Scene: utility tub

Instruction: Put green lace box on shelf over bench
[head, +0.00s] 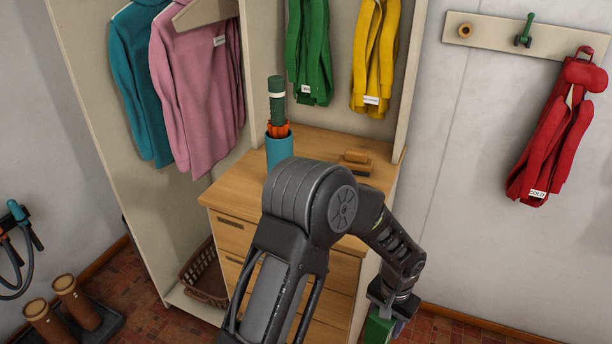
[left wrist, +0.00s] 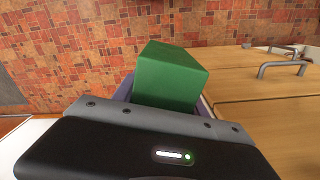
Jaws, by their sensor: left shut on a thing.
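The green lace box (head: 379,331) is partly in view at the bottom edge of the head view, right of the drawer unit. My left gripper (head: 388,308) is shut on it and points down. In the left wrist view the green box (left wrist: 170,78) sits between the fingers, with the tiled floor behind it and drawer fronts to its right. The box's lower part is cut off in the head view. I cannot make out a bench or a shelf over it. My right gripper is in neither view.
A wooden drawer unit (head: 235,232) stands in an open wardrobe, with a blue holder (head: 279,150) and a brush (head: 355,160) on top. Clothes hang above. A red coat (head: 550,140) hangs from a wall rail (head: 490,35). Boots (head: 75,300) stand at left.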

